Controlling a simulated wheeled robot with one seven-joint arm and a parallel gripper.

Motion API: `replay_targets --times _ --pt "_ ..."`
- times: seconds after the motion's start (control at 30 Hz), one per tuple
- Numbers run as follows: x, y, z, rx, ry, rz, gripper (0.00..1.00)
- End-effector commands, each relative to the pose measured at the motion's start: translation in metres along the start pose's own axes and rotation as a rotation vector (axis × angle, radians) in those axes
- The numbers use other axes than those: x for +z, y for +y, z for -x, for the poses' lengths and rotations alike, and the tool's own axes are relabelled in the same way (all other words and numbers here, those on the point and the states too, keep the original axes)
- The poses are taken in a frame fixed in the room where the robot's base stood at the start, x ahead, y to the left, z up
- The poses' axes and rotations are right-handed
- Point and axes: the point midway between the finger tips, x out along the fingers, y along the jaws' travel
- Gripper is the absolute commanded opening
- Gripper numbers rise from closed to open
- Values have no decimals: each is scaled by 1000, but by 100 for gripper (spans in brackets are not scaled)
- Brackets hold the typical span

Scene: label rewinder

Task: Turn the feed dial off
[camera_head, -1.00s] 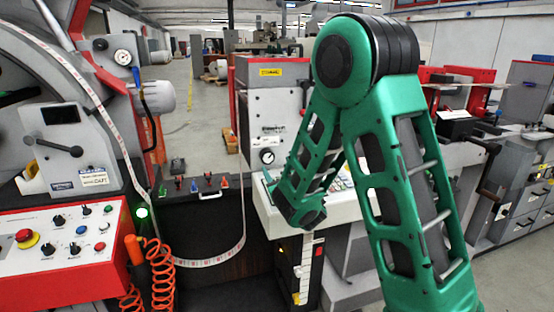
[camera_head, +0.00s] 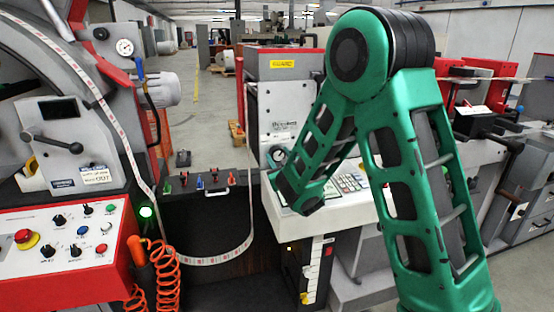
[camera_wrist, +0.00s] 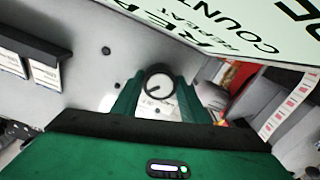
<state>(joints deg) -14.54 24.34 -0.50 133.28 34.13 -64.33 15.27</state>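The feed dial is most likely the round dial with a white face and dark rim (camera_head: 277,155) on the front of the grey machine box, beside the end of my arm. In the wrist view the dial (camera_wrist: 158,86) is straight ahead, with a dark pointer mark slanting across its face. My gripper (camera_wrist: 155,100) is open, its two green fingers apart on either side of the dial in the picture. The fingers appear short of the dial, not touching it. In the head view my green arm hides most of the gripper.
A sloped keypad panel (camera_head: 350,183) juts out beside the dial; a lettered panel (camera_wrist: 220,25) hangs close across the top of the wrist view. A striped label web (camera_head: 250,180) loops down left of the dial. A red-framed control panel (camera_head: 65,240) stands at the left.

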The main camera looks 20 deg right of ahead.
Motion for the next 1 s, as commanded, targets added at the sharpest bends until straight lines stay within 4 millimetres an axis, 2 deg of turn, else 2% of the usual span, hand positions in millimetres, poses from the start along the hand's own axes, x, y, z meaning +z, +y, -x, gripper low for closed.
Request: replay_targets --times 0.03,0.07,0.13,0.47,1.0 --pt "0 1 0 1 0 0 23" --pt "0 1 0 1 0 0 17" --pt "-2 -6 0 -3 1 2 17" --pt "0 0 0 0 0 66 17" --pt "0 1 1 1 -1 466 17"
